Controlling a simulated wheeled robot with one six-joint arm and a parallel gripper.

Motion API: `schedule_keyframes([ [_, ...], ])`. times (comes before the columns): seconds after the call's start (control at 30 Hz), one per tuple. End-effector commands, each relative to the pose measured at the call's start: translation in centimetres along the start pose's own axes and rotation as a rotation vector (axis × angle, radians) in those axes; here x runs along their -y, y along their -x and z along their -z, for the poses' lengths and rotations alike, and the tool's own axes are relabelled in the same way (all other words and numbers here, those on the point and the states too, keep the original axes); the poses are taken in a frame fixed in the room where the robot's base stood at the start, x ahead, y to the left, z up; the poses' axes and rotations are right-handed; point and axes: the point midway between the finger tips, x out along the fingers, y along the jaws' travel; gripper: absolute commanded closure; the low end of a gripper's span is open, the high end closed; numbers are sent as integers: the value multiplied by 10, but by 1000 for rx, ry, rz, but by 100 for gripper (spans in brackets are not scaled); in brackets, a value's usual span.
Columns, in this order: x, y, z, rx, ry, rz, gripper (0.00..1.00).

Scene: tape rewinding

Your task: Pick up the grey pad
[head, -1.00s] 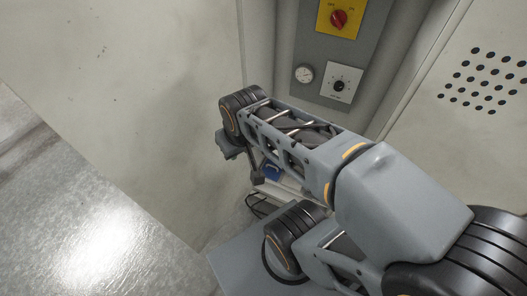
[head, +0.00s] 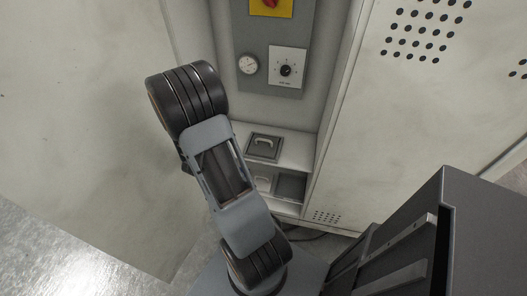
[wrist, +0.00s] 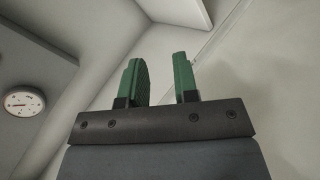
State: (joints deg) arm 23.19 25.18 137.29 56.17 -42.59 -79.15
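I cannot single out a grey pad for certain. A dark grey square piece with a light handle (head: 264,146) lies on the white shelf (head: 295,152) of the cabinet recess in the head view. My gripper (wrist: 157,60) shows in the wrist view with its two green fingers apart and nothing between them. It is open. In the head view my gripper is hidden behind my own arm.
A lower compartment under the shelf holds a light handle (head: 262,183) and a dark grey panel (head: 290,187). Above the shelf is a grey control panel (head: 268,75) with a gauge (head: 248,64) and a knob (head: 286,70). A perforated cabinet door (head: 400,110) stands to the right.

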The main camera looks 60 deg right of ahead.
Motion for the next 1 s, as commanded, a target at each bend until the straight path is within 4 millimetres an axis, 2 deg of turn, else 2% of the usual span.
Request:
schedule_keyframes([
  [0.03, -4, -13, -20, 57, 58, -79, 72],
  [0.1, -14, -21, -40, 130, 138, -174, 72],
  [0.2, -24, -26, -62, 221, 232, -269, 72],
  [0.3, -32, -29, -76, 285, 294, -326, 72],
  [0.5, -46, -53, -92, 333, 335, -363, 72],
  [0.8, -65, -94, -102, 328, 336, -362, 72],
  [1.0, -70, -103, -104, 326, 337, -362, 72],
])
